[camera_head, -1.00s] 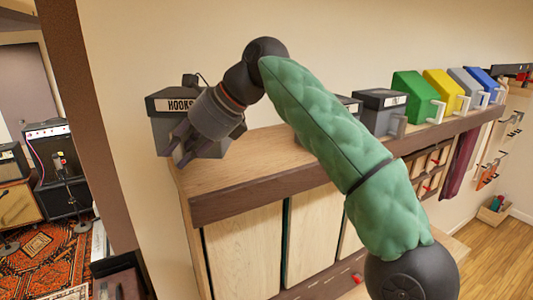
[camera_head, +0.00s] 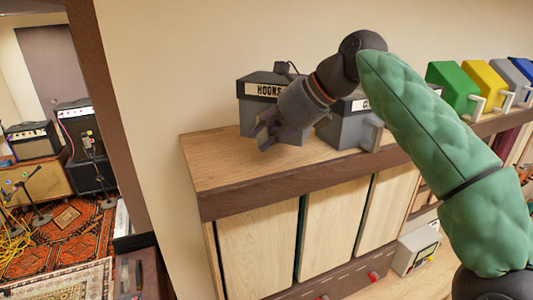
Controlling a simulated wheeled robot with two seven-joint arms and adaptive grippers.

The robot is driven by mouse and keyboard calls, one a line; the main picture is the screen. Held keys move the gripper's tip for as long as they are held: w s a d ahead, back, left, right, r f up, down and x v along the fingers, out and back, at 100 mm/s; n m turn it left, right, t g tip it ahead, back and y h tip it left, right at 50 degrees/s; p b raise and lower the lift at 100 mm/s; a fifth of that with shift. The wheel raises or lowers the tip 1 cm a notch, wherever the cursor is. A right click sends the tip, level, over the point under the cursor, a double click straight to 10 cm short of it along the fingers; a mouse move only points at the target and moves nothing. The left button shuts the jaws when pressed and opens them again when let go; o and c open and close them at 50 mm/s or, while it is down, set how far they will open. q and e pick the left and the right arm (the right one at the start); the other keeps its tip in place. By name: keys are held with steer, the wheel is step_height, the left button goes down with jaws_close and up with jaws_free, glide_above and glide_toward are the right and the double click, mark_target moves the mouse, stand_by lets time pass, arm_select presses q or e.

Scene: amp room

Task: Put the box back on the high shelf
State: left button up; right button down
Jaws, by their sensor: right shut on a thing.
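The grey box labelled HOOKS (camera_head: 258,90), with a dark lid, is at the high shelf (camera_head: 215,165), near the wall and just left of another grey box. My right gripper (camera_head: 266,138) reaches in from the right and is shut on the box at its front. The gripper and wrist cover the box's lower front and right side. I cannot tell whether its underside touches the shelf top. My left gripper is not in view.
The neighbouring grey box (camera_head: 350,132) has a pale handle and a partly hidden label. Green (camera_head: 452,85), yellow (camera_head: 487,82) and other boxes stand farther right along the shelf. The shelf's left end is bare. Amplifiers (camera_head: 78,125) and a rug stand off to the left.

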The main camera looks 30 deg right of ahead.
steer(key=shift+w+a+f, duration=0.1)
steer(key=shift+f, duration=2.05)
steer(key=shift+f, duration=0.1)
steer(key=c, duration=1)
jaws_free()
steer(key=shift+f, duration=0.15)
steer(key=shift+s+d+r, duration=0.25)
steer(key=shift+r, duration=0.25)
steer(key=v, duration=1.1)
